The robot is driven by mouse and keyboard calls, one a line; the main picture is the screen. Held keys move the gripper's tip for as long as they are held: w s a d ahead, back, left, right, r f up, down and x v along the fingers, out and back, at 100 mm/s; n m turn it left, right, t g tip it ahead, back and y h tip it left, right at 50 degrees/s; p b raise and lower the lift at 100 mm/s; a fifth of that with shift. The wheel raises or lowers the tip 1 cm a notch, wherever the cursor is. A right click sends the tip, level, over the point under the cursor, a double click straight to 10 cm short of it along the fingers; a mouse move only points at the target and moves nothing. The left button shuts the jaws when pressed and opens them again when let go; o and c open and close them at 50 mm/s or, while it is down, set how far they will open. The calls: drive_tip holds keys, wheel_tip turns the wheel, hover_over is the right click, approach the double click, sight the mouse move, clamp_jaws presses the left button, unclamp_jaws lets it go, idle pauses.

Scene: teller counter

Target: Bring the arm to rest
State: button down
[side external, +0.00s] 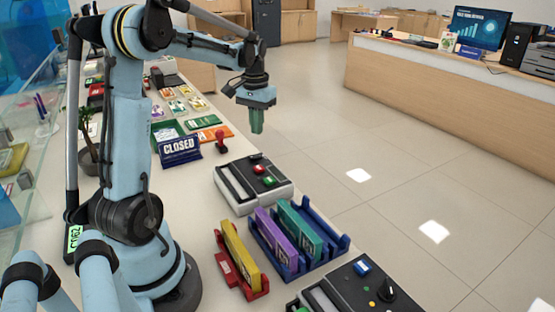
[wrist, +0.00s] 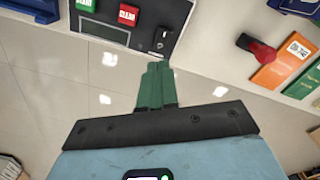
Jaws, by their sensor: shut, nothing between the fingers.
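My gripper (side external: 257,128) hangs from my pale blue arm, high above the far part of the counter (side external: 205,195) and near its right edge. Its two green fingers are together and hold nothing. In the wrist view the gripper (wrist: 159,64) also shows shut, with its fingertips pointing toward the counter edge and a dark-topped machine. In the side view the fingers are apart from everything below them.
A machine with red and green buttons (side external: 254,184), a blue rack (side external: 325,262) with purple and teal pieces, and a red holder (side external: 257,286) with a yellow piece stand on the counter. A CLOSED sign (side external: 180,151) and red-handled stamp (side external: 221,140) are farther back. Open floor lies right.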

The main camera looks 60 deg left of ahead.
drive_tip(key=s+d+m+t, duration=0.2)
drive_tip(key=d+m+t, duration=0.1)
drive_tip(key=d, duration=1)
drive_tip(key=s+d+m+t, duration=0.3)
drive_tip(key=d+t, duration=0.1)
drive_tip(key=d, duration=0.9)
drive_tip(key=shift+d+r, duration=0.25)
drive_tip(key=shift+r, duration=0.15)
